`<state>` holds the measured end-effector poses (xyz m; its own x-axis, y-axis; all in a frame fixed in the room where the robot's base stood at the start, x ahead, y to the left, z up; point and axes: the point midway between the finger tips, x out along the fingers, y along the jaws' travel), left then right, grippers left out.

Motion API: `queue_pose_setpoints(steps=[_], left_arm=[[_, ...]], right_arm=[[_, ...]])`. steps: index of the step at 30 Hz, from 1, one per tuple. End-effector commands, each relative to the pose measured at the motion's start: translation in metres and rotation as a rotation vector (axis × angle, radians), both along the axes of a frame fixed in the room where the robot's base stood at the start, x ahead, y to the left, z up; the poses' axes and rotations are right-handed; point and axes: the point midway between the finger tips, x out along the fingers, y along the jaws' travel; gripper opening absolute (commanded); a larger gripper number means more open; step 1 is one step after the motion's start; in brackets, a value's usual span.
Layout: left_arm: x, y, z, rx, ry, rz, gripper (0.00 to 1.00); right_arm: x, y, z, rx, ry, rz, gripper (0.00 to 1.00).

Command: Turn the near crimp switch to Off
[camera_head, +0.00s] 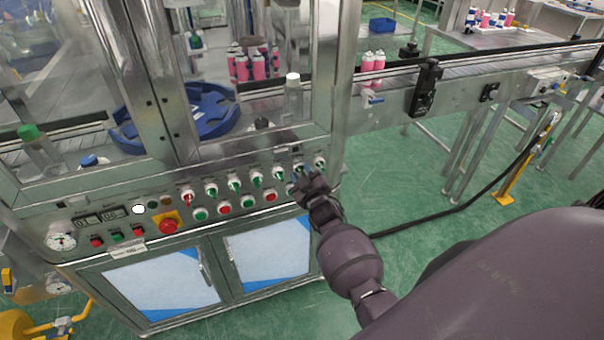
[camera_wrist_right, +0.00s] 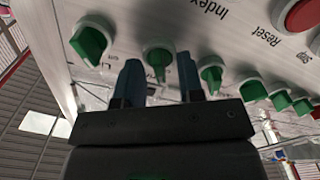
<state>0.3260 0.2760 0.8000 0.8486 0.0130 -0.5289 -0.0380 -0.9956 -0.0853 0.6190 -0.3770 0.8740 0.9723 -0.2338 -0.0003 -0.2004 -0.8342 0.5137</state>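The machine's front panel (camera_head: 150,205) carries a row of rotary switches, mostly green-handled. In the wrist view, one green switch (camera_wrist_right: 158,58) lies in line with the gap between the two blue fingers of my right gripper (camera_wrist_right: 160,78). The fingers are apart, one on either side of it, and I cannot tell whether they touch it. In the head view my right gripper (camera_head: 300,177) is at the right end of the row, partly covering the switches there. The labels by the fingers are mostly hidden, so I cannot read which switch is crimp. My left gripper is out of view.
Neighbouring green switches sit close on both sides, one to the left (camera_wrist_right: 91,40) and one to the right (camera_wrist_right: 210,73). A red emergency button (camera_head: 168,226) and push buttons lie further left. A conveyor (camera_head: 480,66) runs off right.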

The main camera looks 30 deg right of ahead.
Motion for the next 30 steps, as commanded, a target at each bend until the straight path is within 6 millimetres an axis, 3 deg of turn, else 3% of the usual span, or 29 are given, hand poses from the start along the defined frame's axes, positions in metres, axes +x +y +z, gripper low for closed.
queue_pose_setpoints(steps=[18, 30], left_arm=[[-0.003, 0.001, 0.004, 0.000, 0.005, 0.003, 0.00], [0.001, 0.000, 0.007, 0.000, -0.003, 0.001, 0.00]], right_arm=[[-0.087, 0.021, -0.001, 0.001, 0.002, 0.000, 0.35], [-0.101, 0.025, 0.000, 0.000, 0.001, 0.000, 0.35]])
